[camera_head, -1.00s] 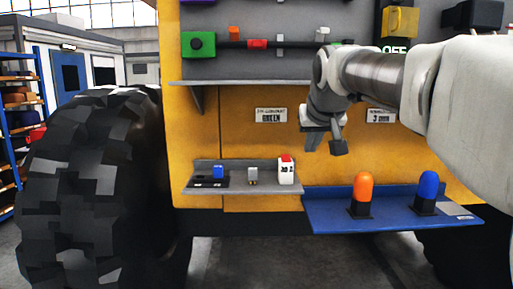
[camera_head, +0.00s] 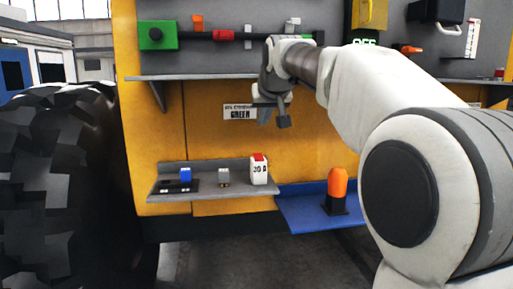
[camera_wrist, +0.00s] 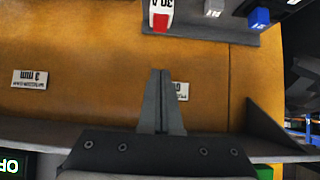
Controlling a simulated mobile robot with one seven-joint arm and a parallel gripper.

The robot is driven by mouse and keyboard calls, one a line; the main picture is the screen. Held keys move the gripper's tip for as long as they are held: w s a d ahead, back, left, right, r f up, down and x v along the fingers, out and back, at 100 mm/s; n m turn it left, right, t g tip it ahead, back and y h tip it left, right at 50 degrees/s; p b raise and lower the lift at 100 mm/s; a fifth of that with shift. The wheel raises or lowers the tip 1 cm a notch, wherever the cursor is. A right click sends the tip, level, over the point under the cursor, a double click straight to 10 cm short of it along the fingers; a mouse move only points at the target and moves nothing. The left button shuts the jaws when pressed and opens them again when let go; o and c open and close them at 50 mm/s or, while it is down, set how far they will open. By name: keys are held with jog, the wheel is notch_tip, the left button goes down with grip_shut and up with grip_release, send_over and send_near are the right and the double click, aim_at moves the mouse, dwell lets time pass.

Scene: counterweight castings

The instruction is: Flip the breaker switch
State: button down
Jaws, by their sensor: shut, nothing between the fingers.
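A white block marked 30 A with a red top (camera_head: 258,170) stands at the right end of a small grey shelf (camera_head: 215,192); it looks like a breaker. It also shows upside down at the top of the wrist view (camera_wrist: 159,15).
A blue ledge (camera_head: 300,208) with an orange-capped piece (camera_head: 337,186) juts out at the right. A grey upper shelf (camera_head: 200,77) runs above and behind my gripper. A large tyre (camera_head: 62,190) stands at the left. A blue-topped piece (camera_head: 185,176) shares the small shelf.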

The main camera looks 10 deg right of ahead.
send_over(257, 156)
jog(key=f, duration=0.4)
jog(key=s+f, duration=0.1)
jog(key=f, duration=0.1)
jog(key=shift+f+p, duration=0.25)
jog(key=shift+p, duration=0.1)
jog(key=shift+f, duration=0.9)
jog(key=shift+w+f+b, duration=0.1)
jog(key=shift+f+b, duration=0.25)
jog(key=shift+f, duration=0.6)
jog(key=shift+w+d+r+p, duration=0.1)
jog(key=shift+r+p, duration=0.05)
jog(key=shift+p, duration=0.85)
jog(key=shift+f+g+p, duration=0.2)
jog(key=shift+g+p, duration=0.1)
jog(key=shift+f, duration=0.2)
jog(key=shift+r, duration=0.1)
jog(key=shift+w, duration=0.15)
